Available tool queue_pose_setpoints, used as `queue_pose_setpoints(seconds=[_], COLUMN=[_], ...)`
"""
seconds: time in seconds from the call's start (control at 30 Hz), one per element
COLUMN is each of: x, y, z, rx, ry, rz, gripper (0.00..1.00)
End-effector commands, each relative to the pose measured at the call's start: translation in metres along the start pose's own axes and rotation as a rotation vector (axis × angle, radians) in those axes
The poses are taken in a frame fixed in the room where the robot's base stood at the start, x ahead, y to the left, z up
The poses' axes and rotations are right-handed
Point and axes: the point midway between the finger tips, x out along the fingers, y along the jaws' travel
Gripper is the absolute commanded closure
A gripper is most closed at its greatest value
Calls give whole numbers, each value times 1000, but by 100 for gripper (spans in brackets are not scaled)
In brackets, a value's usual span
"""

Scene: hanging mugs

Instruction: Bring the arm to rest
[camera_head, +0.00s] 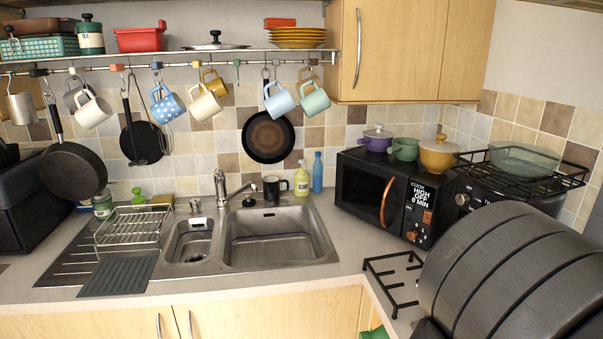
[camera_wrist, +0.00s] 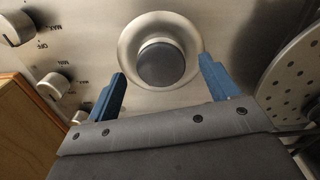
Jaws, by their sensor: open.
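My gripper (camera_wrist: 162,70) shows in the wrist view with its two blue fingers wide apart and nothing between them. Beyond the fingers is a round metal fitting with a dark centre (camera_wrist: 163,65), on a metal panel. I cannot tell its distance from the fingertips. In the head view the thick dark ribbed arm (camera_head: 515,275) fills the lower right and is mine; the gripper itself does not show there. Several mugs hang from the rail hooks, among them a white one (camera_head: 93,111), a blue dotted one (camera_head: 167,107), a light blue one (camera_head: 279,103) and a mint one (camera_head: 315,101).
Knobs (camera_wrist: 62,87) line the panel at left in the wrist view; a perforated disc (camera_wrist: 295,85) is at right. In the head view a black microwave (camera_head: 370,195) stands beside a black grate (camera_head: 398,275). A sink (camera_head: 275,240) is at centre, with a wire rack (camera_head: 130,228) at left.

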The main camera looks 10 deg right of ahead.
Motion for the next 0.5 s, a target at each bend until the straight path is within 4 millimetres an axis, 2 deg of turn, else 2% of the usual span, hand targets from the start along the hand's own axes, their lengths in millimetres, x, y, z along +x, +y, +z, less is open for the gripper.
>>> queue_pose_setpoints(seconds=[0.5], x=[-100], y=[0], z=[-1], rx=[0], ry=[4], rz=[1], gripper=[20])
